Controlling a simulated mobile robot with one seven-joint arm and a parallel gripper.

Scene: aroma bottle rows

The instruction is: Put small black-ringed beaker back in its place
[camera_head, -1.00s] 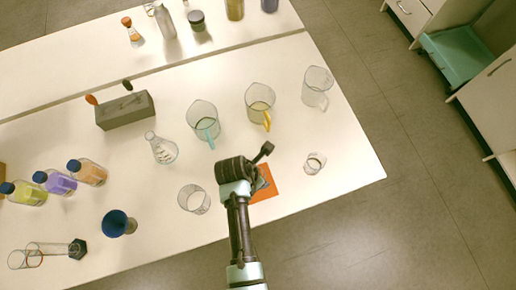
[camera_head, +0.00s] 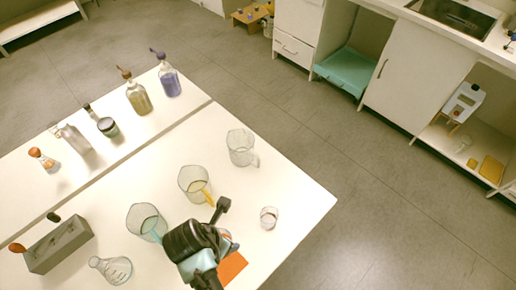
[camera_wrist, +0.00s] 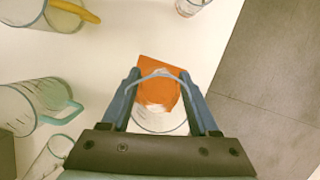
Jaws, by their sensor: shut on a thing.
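My gripper (camera_wrist: 160,76) is shut on a small clear glass beaker (camera_wrist: 158,122), with one finger on each side of it. In the wrist view the orange square (camera_wrist: 150,64) lies beneath the beaker and shows through its glass. I cannot tell whether the beaker touches it. A black ring on the beaker cannot be made out. In the head view my gripper (camera_head: 224,240) is over the front part of the table beside the orange square (camera_head: 232,267), and my wrist hides most of the beaker.
A small glass (camera_head: 268,217) stands to the right near the table edge. Pitchers with a teal handle (camera_head: 146,222), a yellow handle (camera_head: 194,182) and a clear handle (camera_head: 241,147) stand behind. A conical flask (camera_head: 112,269) and a grey rack (camera_head: 60,245) are at left.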

